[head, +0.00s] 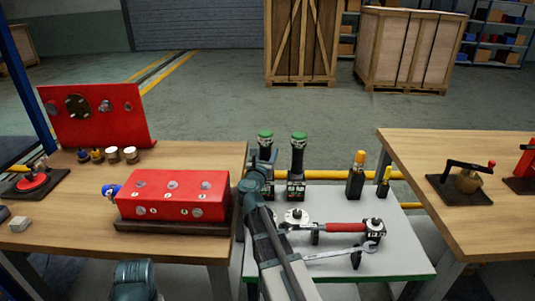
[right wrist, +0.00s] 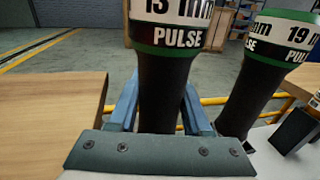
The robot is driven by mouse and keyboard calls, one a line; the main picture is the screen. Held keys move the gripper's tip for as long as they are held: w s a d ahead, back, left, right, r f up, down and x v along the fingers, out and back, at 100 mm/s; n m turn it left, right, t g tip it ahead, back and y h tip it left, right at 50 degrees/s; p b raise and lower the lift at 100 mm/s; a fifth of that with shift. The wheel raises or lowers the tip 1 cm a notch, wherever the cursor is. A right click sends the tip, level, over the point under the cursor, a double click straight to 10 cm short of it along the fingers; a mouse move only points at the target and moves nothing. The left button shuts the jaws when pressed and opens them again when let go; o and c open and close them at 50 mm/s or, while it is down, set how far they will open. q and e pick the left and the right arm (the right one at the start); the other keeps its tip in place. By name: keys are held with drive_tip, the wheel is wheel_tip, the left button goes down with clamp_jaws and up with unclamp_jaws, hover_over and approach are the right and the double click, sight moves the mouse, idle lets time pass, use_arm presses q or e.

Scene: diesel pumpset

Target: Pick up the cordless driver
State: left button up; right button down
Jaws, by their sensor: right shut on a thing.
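Two cordless drivers with black grips and green-and-white heads stand upright at the back left of the grey table. The left one (head: 265,141) is marked 13 mm and PULSE in the right wrist view (right wrist: 163,75). The other driver (head: 298,155) is marked 19 mm; it also shows on the right of the wrist view (right wrist: 255,85). My right gripper (head: 263,162) is shut on the 13 mm driver's black grip, with one blue finger on each side in the wrist view (right wrist: 160,108). The driver's lower end is hidden by my gripper. My left gripper is out of view.
The grey table (head: 400,262) also holds a red-handled torque wrench (head: 345,228), a spanner (head: 335,252) and two yellow-topped tools (head: 357,175). A wooden bench (head: 60,235) with a red block (head: 175,185) stands left, another bench (head: 410,145) right.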

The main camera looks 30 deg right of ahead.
wheel_tip(320, 180, up, 17)
drive_tip(key=p, duration=1.6)
drive_tip(key=shift+r+p, duration=0.15)
drive_tip(key=shift+p, duration=0.25)
drive_tip(key=c, duration=0.9)
unclamp_jaws()
clamp_jaws()
